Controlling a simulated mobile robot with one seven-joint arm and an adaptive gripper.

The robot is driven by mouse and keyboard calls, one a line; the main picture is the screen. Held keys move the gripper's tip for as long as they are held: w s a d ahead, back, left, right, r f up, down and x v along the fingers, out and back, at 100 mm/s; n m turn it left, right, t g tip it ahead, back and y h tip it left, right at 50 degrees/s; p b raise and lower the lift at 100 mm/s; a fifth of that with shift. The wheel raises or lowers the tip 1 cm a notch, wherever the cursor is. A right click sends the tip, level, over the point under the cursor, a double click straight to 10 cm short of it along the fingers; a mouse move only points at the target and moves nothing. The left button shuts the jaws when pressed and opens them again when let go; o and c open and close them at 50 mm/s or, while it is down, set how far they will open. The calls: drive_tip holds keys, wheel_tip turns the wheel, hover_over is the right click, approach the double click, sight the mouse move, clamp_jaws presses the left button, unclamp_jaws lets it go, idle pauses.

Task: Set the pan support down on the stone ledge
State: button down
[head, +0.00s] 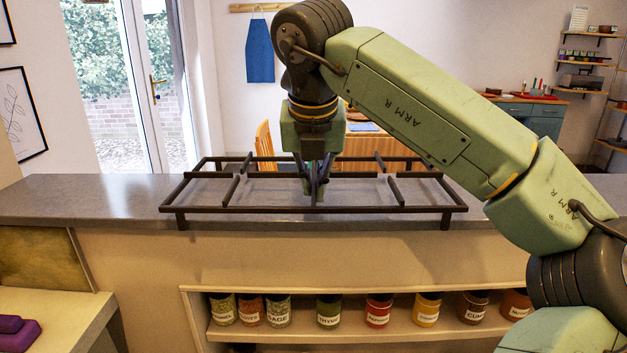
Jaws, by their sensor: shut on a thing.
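The pan support (250,210) is a dark rectangular metal frame with several short cross bars and short legs. It is at the stone ledge (110,195), a long grey slab across the middle of the view. Its front rail and front legs show over the ledge's front edge. I cannot tell whether the legs touch the stone. My gripper (317,190) points straight down at the middle of the frame, with its fingers closed around a middle bar. The fingers partly hide that bar.
Below the ledge, a shelf (350,340) holds several labelled spice jars (379,310). A lower surface with purple folded cloths (18,332) is at the lower left. The ledge is bare left of the frame. A wooden chair (265,146) stands behind the ledge.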

drive_tip(key=shift+f, duration=0.3)
drive_tip(key=c, duration=1.7)
unclamp_jaws()
drive_tip(key=shift+s, duration=0.1)
drive_tip(key=v, duration=1.2)
